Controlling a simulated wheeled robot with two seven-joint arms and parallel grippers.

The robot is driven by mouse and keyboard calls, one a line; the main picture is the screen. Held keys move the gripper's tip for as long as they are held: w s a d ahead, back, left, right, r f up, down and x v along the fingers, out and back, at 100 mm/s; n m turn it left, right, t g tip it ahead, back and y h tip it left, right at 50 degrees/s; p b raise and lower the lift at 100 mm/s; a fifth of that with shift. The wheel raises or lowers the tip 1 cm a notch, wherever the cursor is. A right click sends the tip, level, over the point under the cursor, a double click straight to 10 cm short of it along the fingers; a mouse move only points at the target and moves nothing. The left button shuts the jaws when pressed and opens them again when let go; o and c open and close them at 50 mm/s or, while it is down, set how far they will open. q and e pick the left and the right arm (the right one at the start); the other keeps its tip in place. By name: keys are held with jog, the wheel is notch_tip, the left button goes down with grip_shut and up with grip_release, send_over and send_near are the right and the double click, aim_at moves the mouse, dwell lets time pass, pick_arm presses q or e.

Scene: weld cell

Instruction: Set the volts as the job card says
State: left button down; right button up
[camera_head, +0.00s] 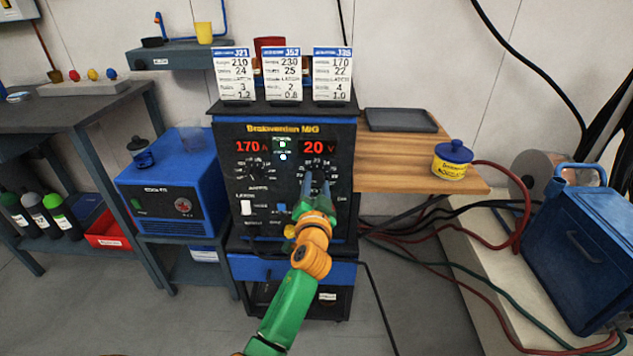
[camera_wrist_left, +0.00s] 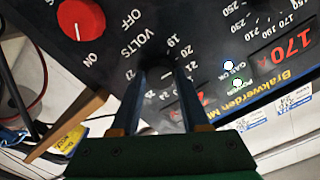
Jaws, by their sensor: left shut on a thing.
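The blue and black welder's panel (camera_head: 228,190) shows 170 A on the left display (camera_head: 250,146) and 20 V on the right display (camera_head: 318,148). My left gripper (camera_head: 317,182) reaches up to the volts dial below the right display. In the left wrist view, the fingers (camera_wrist_left: 160,88) are shut on the dark volts knob (camera_wrist_left: 160,72), with scale numbers around it. The fingers cover part of the knob and scale. Three job cards stand on the welder: J21 (camera_head: 234,75) reads 210 and 24, J52 (camera_head: 281,75) 230 and 25, and the right card (camera_head: 332,75) 170 and 22.
A red knob (camera_wrist_left: 82,18) sits by the OFF mark, close to my left gripper. A wooden side shelf (camera_head: 400,170) holds a dark tray (camera_head: 400,120) and a blue-lidded yellow tub (camera_head: 452,160). A blue cooler unit (camera_head: 170,195) stands left. Cables hang at the right.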

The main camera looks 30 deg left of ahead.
pick_arm(q)
jog(key=m+p, duration=0.2)
jog(key=m, duration=0.4)
jog(key=shift+m+p, duration=0.6)
jog(key=shift+m, duration=1.9)
jog(key=shift+c, duration=2)
grip_release()
jog(key=v, duration=0.7)
jog(key=shift+p, duration=0.3)
jog(key=shift+d, duration=0.1)
